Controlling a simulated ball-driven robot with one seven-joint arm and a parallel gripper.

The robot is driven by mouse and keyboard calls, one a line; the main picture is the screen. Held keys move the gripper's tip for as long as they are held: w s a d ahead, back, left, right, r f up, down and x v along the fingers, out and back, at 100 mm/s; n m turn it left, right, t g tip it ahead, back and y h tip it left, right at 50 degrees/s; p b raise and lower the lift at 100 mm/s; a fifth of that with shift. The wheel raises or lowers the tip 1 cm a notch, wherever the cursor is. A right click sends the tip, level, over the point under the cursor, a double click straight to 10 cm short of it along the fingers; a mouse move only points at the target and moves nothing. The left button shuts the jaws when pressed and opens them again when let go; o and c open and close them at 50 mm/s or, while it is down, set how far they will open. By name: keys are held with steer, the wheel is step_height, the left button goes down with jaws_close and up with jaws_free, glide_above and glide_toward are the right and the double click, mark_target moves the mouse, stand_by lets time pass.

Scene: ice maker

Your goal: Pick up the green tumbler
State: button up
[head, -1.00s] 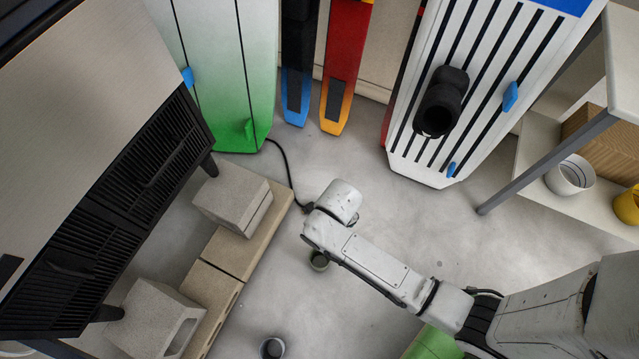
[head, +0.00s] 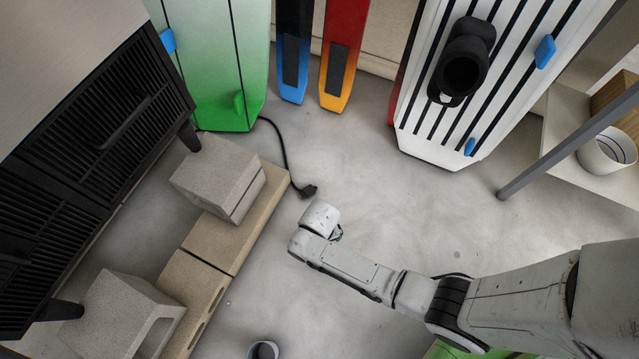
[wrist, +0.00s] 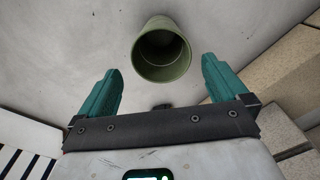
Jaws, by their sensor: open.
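The green tumbler (wrist: 161,50) stands in the wrist view, top centre, with its dark open mouth toward the camera. My gripper (wrist: 162,66) is open, its two teal fingers spread to the left and right of the tumbler's near part in that view. I cannot tell how far the fingertips are from it, and no contact shows. In the head view, the tumbler and the fingers are hidden by my arm, whose end is over the floor at centre.
A grey cup (head: 263,350) stands on the floor at the bottom edge. Concrete blocks (head: 218,176) and slabs line the left, beside a dark grille. A black cable (head: 283,158) ends near my arm. A striped board leans at the back right, beside a shelf holding a white cup (head: 607,150).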

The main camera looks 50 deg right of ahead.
step_height(320, 180, down, 6)
steer(key=b, duration=0.4)
steer(key=c, duration=1.1)
steer(key=shift+r, duration=0.2)
